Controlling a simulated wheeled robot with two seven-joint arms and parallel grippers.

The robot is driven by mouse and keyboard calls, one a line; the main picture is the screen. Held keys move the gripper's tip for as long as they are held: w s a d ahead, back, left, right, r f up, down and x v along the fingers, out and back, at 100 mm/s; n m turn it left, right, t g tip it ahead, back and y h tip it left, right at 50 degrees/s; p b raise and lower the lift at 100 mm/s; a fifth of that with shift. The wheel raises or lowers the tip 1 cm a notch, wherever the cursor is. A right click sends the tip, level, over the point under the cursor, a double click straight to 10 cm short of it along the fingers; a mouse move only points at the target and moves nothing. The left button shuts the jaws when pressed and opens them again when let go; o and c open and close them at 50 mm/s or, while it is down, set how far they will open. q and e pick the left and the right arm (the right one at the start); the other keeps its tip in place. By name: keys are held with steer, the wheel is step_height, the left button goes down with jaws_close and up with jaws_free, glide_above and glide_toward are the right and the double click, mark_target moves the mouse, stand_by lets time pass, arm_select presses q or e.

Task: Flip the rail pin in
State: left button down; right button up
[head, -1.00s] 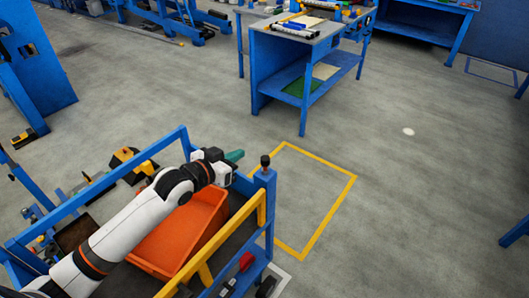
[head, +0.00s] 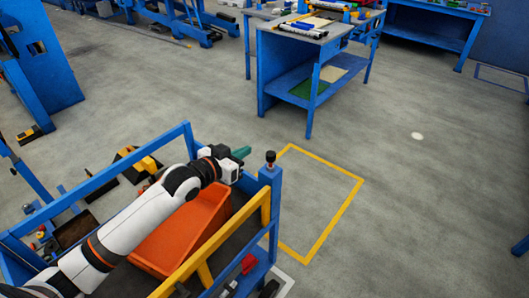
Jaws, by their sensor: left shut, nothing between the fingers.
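A dark knob-topped pin (head: 270,158), likely the rail pin, stands upright on the blue corner post (head: 270,176) of a cart. A yellow rail (head: 226,250) runs along the cart's near right side and ends close to that post. My left arm reaches over the cart from the lower left. Its gripper (head: 241,152), with green fingertips, is shut and empty. In the picture it lies just left of the pin, with a small gap. How far apart they are in depth I cannot tell. My right gripper is out of view.
An orange bin (head: 178,236) sits in the cart under my left arm. A blue cart rail (head: 100,178) runs behind it. A yellow floor outline (head: 337,213) lies right of the cart on clear floor. A blue workbench (head: 310,73) stands farther back.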

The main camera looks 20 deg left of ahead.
arm_select(q)
steer(key=p, duration=0.1)
glide_above(267, 159)
step_height(267, 159, down, 2)
steer(key=shift+s+a+f+p, duration=0.15)
steer(key=shift+s+f+p, duration=0.1)
steer(key=shift+f, duration=0.8)
steer(key=shift+s+a+f+p, duration=0.1)
steer(key=shift+s+f+p, duration=0.1)
steer(key=shift+f, duration=0.85)
steer(key=shift+f, duration=0.1)
step_height(267, 159, down, 3)
steer(key=shift+f+b, duration=0.1)
steer(key=shift+b, duration=1.15)
